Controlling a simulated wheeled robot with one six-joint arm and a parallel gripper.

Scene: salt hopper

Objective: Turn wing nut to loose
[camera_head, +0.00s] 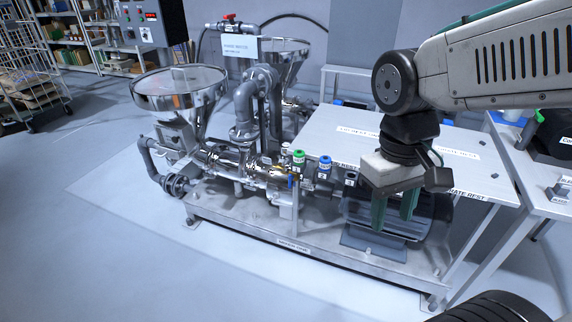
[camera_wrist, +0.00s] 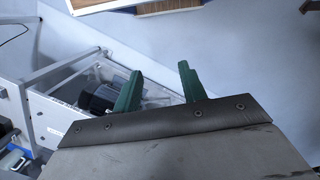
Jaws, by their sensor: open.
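My gripper (camera_head: 393,220) hangs with its green fingers pointing down, in front of the dark motor (camera_head: 418,218) at the right end of the pump skid. The fingers are apart with nothing between them. In the wrist view the two green fingers (camera_wrist: 161,78) also stand apart and empty. The steel hopper (camera_head: 180,92) and its pipework stand to the left of my gripper. I cannot make out a wing nut for certain in either view; it is too small or hidden.
A green-capped part (camera_head: 298,158) and a blue-capped part (camera_head: 324,167) stand by the pump. A metal table (camera_head: 340,125) with labels lies behind my gripper. A side bench (camera_head: 530,165) is at the right. The floor (camera_head: 110,230) at front left is clear.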

